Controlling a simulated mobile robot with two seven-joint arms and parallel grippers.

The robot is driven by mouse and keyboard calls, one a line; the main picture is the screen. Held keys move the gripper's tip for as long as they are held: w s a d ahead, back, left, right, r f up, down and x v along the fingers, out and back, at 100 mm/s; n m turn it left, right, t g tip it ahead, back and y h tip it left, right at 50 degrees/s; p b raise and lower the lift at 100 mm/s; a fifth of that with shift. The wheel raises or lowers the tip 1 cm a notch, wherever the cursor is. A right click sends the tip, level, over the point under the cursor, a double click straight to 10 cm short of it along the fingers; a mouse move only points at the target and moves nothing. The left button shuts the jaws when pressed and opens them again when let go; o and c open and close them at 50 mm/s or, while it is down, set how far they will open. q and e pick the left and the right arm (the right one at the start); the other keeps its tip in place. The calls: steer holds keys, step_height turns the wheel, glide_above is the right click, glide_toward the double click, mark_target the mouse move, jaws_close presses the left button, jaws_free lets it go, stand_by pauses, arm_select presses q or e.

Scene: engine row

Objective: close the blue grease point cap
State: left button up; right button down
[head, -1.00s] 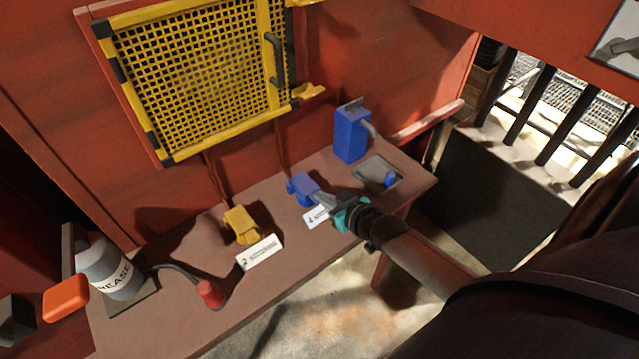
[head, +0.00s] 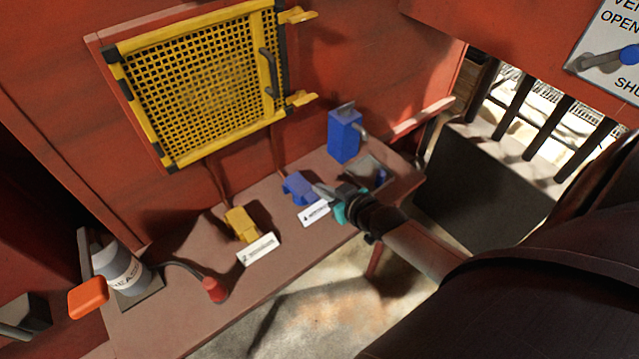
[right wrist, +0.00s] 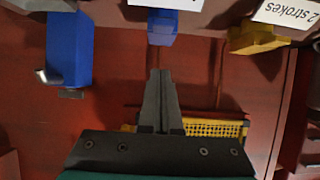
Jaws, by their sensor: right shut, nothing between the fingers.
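The blue grease point (head: 298,187) with its cap sits on the brown bench, behind a white tag marked 4. I cannot tell how far its cap stands open. My right gripper (head: 318,189) is shut and empty, its fingertips just right of the blue grease point; whether they touch it is unclear. In the right wrist view the shut fingers (right wrist: 160,74) point toward the blue grease point (right wrist: 162,27), with a visible gap in the picture. My left gripper is not in view.
A tall blue box (head: 344,135) and a grey tray (head: 364,168) stand right of the point. A yellow grease point (head: 240,224), red-tipped hose (head: 214,289) and grease canister (head: 122,268) are left. A yellow mesh guard (head: 200,90) hangs behind.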

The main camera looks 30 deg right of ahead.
steer(key=s+f+v, duration=0.1)
steer(key=v, duration=0.7)
steer(key=shift+f+p, duration=0.3)
steer(key=shift+p, duration=0.1)
steer(key=shift+f, duration=0.1)
steer(key=s+a+f+g+h+b, duration=0.1)
steer(key=s+f+g+b, duration=0.35)
steer(key=f, duration=0.85)
steer(key=s+f+g+b, duration=0.1)
steer(key=s+f+b, duration=0.1)
steer(key=s+f, duration=0.8)
steer(key=s+a+f+g+b, duration=0.3)
steer(key=s+f, duration=0.4)
steer(key=f, duration=0.3)
steer(key=s+a+f+n+g+b, duration=0.1)
steer(key=s+a+f+g+b, duration=0.2)
steer(key=s+a+f, duration=0.2)
steer(key=s+f, duration=0.3)
steer(key=f, duration=0.2)
steer(key=shift+s+a+f+n, duration=0.2)
steer(key=shift+s+a+n, duration=0.1)
steer(key=shift+a, duration=0.1)
